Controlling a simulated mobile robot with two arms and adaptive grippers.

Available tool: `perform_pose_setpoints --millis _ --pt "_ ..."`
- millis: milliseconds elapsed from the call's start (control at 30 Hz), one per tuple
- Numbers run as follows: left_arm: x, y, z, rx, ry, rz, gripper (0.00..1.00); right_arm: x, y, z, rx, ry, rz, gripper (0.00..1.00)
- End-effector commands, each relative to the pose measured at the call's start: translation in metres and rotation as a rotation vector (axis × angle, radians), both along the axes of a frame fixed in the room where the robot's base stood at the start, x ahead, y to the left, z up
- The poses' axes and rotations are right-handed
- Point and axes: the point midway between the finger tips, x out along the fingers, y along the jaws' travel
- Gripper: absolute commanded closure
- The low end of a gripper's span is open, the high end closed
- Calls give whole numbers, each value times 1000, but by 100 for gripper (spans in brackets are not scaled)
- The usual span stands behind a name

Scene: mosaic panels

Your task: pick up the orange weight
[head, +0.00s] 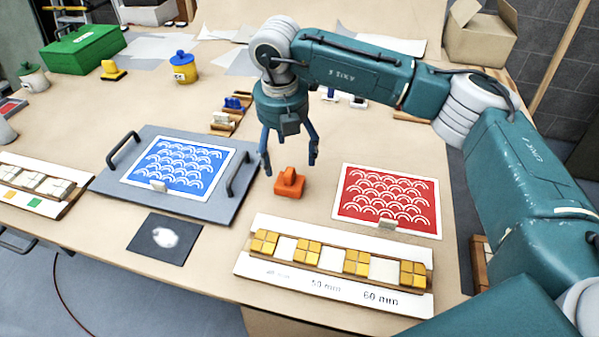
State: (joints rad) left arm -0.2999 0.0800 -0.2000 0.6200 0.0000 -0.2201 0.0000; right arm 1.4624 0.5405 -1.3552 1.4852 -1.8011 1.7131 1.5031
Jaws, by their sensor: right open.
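The orange weight (289,183) is a small block with a raised grip on top. It stands on the table between the blue wave panel and the red wave panel. My right gripper (290,170) reaches down from above with its two fingers spread. The fingers appear just above and behind the weight, one on each side of it in the picture. The gripper is open and holds nothing. Whether the fingertips reach down to the weight's height cannot be told. My left gripper does not show.
A grey tray (112,187) with two handles carries the blue panel (178,166). The red panel (388,199) lies to the right. A white tile rack (334,283) lies in front. A yellow pot (183,70), a yellow weight (112,71) and a green box (84,50) stand behind.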

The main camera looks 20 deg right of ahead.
Motion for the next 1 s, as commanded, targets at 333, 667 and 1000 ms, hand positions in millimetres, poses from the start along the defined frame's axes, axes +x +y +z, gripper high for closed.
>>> perform_pose_setpoints --millis 333,667,1000 --pt "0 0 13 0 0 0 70 3 -4 -43 -1 2 0 23" --pt "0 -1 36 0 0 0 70 5 -9 -85 -2 5 0 23" --pt "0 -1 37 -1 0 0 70 7 -9 -96 0 1 1 23"
